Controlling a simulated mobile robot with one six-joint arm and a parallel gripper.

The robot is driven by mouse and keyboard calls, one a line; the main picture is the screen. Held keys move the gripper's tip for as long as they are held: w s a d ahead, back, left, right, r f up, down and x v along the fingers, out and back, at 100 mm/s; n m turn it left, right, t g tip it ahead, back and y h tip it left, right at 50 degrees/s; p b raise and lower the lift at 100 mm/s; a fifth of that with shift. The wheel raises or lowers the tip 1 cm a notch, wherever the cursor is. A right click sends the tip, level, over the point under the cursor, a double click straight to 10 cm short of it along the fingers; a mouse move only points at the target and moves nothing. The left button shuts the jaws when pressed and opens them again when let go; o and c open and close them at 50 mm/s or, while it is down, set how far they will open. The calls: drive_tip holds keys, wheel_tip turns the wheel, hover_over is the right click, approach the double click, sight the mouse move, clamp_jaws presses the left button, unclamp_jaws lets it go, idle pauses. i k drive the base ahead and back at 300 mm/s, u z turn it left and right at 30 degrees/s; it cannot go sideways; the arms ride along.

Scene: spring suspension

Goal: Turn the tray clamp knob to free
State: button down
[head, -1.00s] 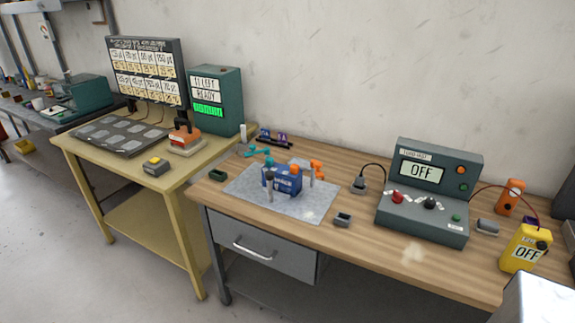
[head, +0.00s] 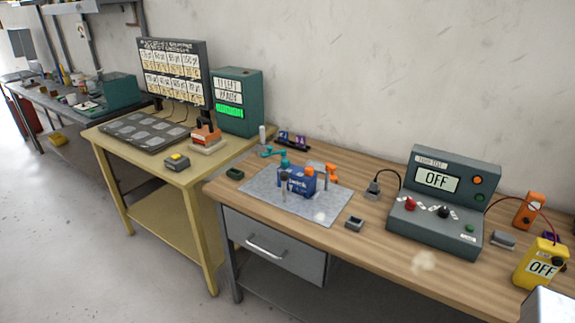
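No knob in the head view can be clearly made out as the tray clamp knob. A dark tray (head: 146,133) with several grey pockets lies on the yellow table at the left. A small red-orange and black device (head: 207,136) stands at the tray's right; I cannot tell whether it is a clamp. A blue block (head: 300,182) stands on a grey mat (head: 268,201) on the wooden bench, with small grey posts and orange and teal parts around it.
A teal box reading OFF (head: 424,219) has a red knob (head: 410,203) and a black knob (head: 444,212). A yellow meter (head: 536,268) stands at the bench's right. Grey floor is open at lower left.

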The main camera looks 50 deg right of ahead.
sight(283, 175)
drive_tip(key=u, duration=0.05)
drive_tip(key=i, duration=0.95)
drive_tip(key=z, duration=0.05)
